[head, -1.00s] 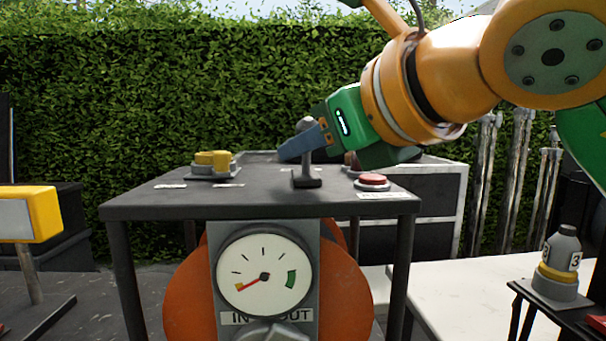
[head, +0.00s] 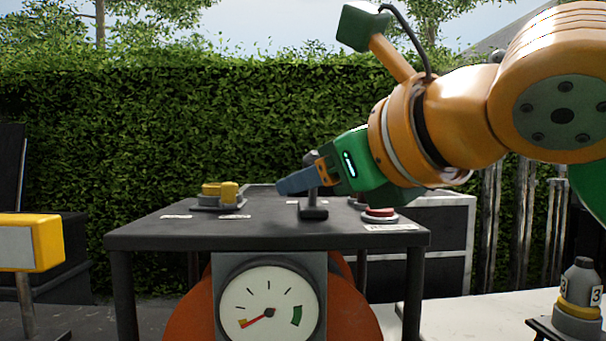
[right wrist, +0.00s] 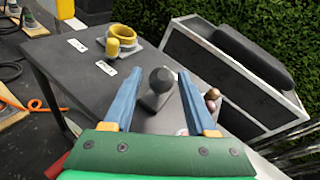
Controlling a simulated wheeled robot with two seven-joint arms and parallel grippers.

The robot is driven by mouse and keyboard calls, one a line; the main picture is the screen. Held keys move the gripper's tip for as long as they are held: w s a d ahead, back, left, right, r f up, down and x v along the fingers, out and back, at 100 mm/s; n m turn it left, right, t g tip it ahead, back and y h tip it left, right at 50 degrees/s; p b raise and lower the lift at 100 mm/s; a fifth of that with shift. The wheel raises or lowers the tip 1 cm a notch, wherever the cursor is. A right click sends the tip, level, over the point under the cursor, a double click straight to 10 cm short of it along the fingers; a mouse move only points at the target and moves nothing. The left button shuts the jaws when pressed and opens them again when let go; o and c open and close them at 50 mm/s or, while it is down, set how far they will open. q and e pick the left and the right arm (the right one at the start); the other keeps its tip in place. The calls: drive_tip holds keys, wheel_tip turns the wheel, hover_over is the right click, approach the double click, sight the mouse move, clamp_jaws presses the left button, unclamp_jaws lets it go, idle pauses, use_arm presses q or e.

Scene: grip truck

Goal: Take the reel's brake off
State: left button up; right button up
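A dark upright lever (head: 313,208) with a round knob stands on a flat base near the middle of the dark table top (head: 260,232). The knob (right wrist: 161,79) also shows in the right wrist view, between my blue fingers. My right gripper (head: 285,186) comes in from the right at knob height. Its fingers are open, one on each side of the lever, with visible gaps to the knob. The orange reel drum (head: 190,322) is under the table, mostly hidden behind a round gauge (head: 268,305) whose red needle points lower left. My left gripper is out of view.
A yellow control (head: 220,192) on a grey base sits at the table's left. A red button (head: 380,214) is to the right of the lever, below my right gripper. A numbered grey bottle-shaped piece (head: 580,285) stands at far right. A hedge (head: 150,130) closes the back.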

drive_tip(key=shift+s, duration=0.1)
drive_tip(key=v, duration=0.7)
drive_tip(key=shift+b, duration=0.45)
